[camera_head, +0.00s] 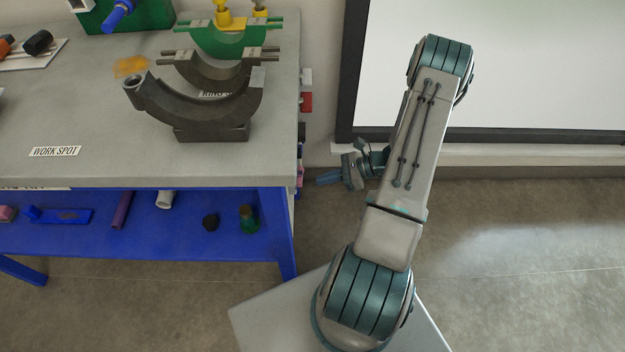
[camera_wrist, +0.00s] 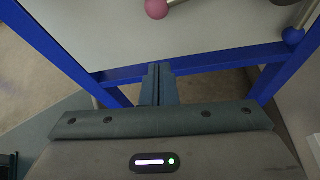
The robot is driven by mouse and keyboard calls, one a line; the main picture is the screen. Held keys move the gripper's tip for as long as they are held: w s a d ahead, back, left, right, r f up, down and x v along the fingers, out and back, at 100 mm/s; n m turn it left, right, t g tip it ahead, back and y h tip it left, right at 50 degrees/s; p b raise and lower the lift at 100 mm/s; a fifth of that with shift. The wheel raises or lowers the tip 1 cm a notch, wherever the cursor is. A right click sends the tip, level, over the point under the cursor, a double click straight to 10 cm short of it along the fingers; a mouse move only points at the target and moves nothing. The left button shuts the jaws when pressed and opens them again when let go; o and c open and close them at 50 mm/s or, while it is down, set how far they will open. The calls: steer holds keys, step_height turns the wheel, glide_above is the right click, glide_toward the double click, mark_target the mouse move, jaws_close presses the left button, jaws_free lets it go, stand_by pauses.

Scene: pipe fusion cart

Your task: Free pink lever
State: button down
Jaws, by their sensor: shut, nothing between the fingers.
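In the wrist view, a round pink knob (camera_wrist: 157,9) shows at the top edge, with a grey rod beside it, against a pale panel; I take it as the pink lever, and the rest is cut off by the frame. My gripper (camera_wrist: 158,72) has its two fingers together and empty, below the knob and apart from it. In the head view, my gripper (camera_head: 325,180) is beside the right side of the cart, below table-top height. A small pink piece (camera_head: 300,173) shows at that side, close to the fingertips; I cannot tell whether it is the same lever.
A blue knob (camera_wrist: 293,36) is at the right of the wrist view, near blue frame bars (camera_wrist: 210,60). The grey worktop (camera_head: 100,110) holds a dark curved pipe clamp (camera_head: 205,100). A red piece (camera_head: 307,102) sticks out from the cart's side. The floor to the right is clear.

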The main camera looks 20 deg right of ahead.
steer(key=v, duration=0.5)
steer(key=shift+w+d, duration=0.1)
stand_by(0.4)
